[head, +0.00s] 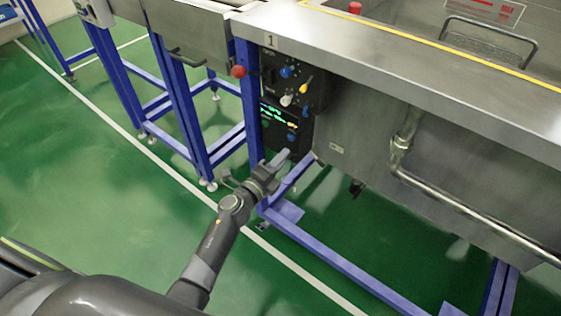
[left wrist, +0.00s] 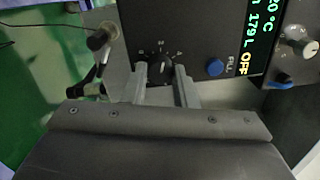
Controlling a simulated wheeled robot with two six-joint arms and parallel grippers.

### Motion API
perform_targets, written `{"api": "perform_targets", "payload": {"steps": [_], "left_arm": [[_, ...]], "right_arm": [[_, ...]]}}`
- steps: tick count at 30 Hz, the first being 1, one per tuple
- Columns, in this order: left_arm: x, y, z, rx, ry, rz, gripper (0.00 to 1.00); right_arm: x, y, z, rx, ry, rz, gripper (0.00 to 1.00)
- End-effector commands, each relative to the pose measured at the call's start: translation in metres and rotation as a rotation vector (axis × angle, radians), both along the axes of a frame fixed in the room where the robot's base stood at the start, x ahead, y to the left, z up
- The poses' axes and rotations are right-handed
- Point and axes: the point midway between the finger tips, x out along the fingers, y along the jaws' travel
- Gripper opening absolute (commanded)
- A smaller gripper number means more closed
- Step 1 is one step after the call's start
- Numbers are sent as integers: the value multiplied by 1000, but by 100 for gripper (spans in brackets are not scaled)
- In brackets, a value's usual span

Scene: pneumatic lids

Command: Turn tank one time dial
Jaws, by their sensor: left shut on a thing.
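Tank one, a steel tank marked 1 (head: 271,41), has a black control panel (head: 275,130) on its side below the rim. In the left wrist view a small black dial (left wrist: 160,69) with a white pointer mark and scale marks around it sits on the panel. My left gripper (head: 284,156) is at the panel's lower part in the head view. In the left wrist view its two fingers (left wrist: 161,77) are on either side of the dial, shut on it. In the head view the dial is not distinguishable. My right gripper is not in view.
Beside the dial are a blue button (left wrist: 215,67) marked FULL, a green display (left wrist: 262,30) with yellow OFF, and a silver knob (left wrist: 298,43). Higher on the panel are blue, yellow and white knobs.

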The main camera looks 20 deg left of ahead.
Motion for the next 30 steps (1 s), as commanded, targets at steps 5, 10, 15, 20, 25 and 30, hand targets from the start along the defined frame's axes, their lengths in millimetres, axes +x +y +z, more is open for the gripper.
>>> {"api": "perform_targets", "payload": {"steps": [5, 10, 15, 20, 25, 30], "left_arm": [[-1, 0, -2, 128, -45, -1, 2], [-1, 0, -2, 216, -76, -2, 2], [-1, 0, -2, 273, -97, -2, 2], [-1, 0, -2, 299, -106, -2, 2], [-1, 1, -2, 307, -108, -2, 2], [-1, 0, -3, 306, -107, -2, 2]], "right_arm": [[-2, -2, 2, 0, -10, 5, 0], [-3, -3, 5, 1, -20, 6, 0], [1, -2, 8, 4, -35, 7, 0], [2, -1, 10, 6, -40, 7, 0], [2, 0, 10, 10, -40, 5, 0], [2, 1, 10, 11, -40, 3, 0]]}}
